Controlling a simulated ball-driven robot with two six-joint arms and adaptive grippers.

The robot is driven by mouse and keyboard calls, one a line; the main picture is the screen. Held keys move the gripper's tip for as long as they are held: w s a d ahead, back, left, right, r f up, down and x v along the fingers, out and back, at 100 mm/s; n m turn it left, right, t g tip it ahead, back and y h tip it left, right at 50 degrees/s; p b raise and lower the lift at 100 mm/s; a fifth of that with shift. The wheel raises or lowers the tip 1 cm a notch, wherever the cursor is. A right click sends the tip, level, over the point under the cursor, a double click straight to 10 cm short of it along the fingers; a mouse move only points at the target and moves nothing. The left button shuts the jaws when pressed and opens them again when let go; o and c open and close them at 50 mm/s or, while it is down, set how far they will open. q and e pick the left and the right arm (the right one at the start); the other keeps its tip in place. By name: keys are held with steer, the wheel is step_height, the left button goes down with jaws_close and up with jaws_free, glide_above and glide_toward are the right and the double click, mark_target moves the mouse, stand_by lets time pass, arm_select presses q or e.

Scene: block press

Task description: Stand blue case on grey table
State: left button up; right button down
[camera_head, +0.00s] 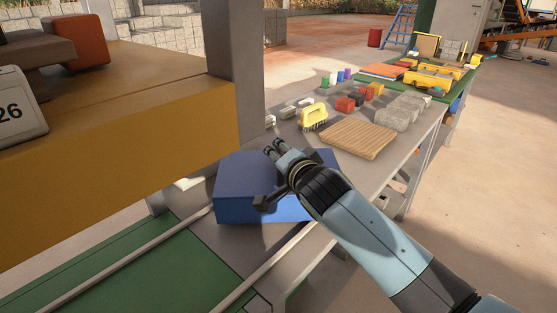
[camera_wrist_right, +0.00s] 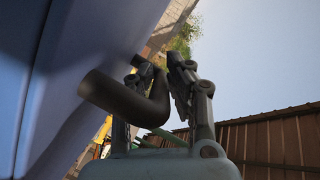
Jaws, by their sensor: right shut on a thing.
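The blue case (camera_head: 240,208) is at the near end of the grey table (camera_head: 385,185), broad face up in the head view. I cannot tell whether its underside touches the table. My right gripper (camera_head: 273,149) reaches over the case and partly hides it. A dark bent handle (camera_wrist_right: 125,97) shows on the case in the right wrist view, where the case's blue side (camera_wrist_right: 50,70) fills the left. The fingers of my right gripper (camera_wrist_right: 163,72) are shut on the handle. My left gripper is not in view.
A yellow brush (camera_head: 313,118), a wooden board (camera_head: 350,138), small coloured blocks (camera_head: 347,103) and grey stones (camera_head: 402,108) occupy the table beyond the case. A yellow beam and grey post (camera_head: 236,70) stand close at left. A green surface (camera_head: 120,265) lies in front.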

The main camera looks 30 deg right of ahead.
steer(key=shift+f, duration=0.4)
steer(key=shift+f, duration=0.1)
steer(key=c, duration=1.3)
jaws_free()
steer(key=shift+o, duration=0.2)
steer(key=shift+s, duration=0.15)
steer(key=v, duration=1.1)
steer(key=shift+s, duration=0.35)
